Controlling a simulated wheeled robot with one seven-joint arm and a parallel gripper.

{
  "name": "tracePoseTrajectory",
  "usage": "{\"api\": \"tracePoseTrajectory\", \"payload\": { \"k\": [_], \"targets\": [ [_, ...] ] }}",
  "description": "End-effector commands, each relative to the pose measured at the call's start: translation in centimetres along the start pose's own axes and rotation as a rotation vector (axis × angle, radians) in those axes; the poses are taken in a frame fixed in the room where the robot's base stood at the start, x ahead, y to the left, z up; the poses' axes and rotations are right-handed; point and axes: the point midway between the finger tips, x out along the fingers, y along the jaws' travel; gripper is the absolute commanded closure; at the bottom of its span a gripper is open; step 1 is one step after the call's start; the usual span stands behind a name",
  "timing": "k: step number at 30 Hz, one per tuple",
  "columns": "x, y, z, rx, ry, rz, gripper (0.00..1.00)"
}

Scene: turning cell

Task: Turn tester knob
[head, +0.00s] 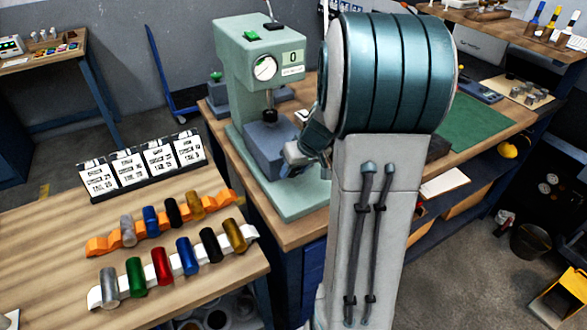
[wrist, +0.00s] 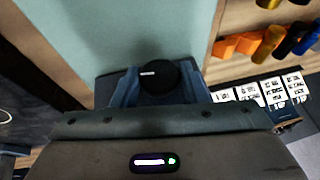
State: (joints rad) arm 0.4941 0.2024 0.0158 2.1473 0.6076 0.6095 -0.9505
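The tester (head: 232,62) is a pale green press-like machine with a round dial, a display reading 0 and a grey-blue lower block (head: 262,147). In the wrist view the tester knob (wrist: 162,84) is a round black disc with a short white mark left of its centre. My gripper (head: 298,155) is at the lower block's right side, partly hidden by my arm in the head view. In the wrist view its two fingers (wrist: 162,88) flank the knob closely on both sides and look shut on it. The knob is not clearly visible in the head view.
A wooden table (head: 40,240) at the front left holds orange and white racks of coloured cylinders and a row of number cards (head: 145,165). A green mat (head: 472,122) lies on the bench to the right of my arm. A blue trolley (head: 172,85) stands behind.

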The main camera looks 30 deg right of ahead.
Motion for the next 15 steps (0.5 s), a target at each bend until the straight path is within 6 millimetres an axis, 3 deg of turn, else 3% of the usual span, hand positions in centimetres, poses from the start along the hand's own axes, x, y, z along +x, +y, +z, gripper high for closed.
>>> {"api": "tracePoseTrajectory", "payload": {
  "k": [15],
  "targets": [
    [0.63, 0.49, 0.21, 0.073, 0.002, -0.167, 0.83]
  ]
}}
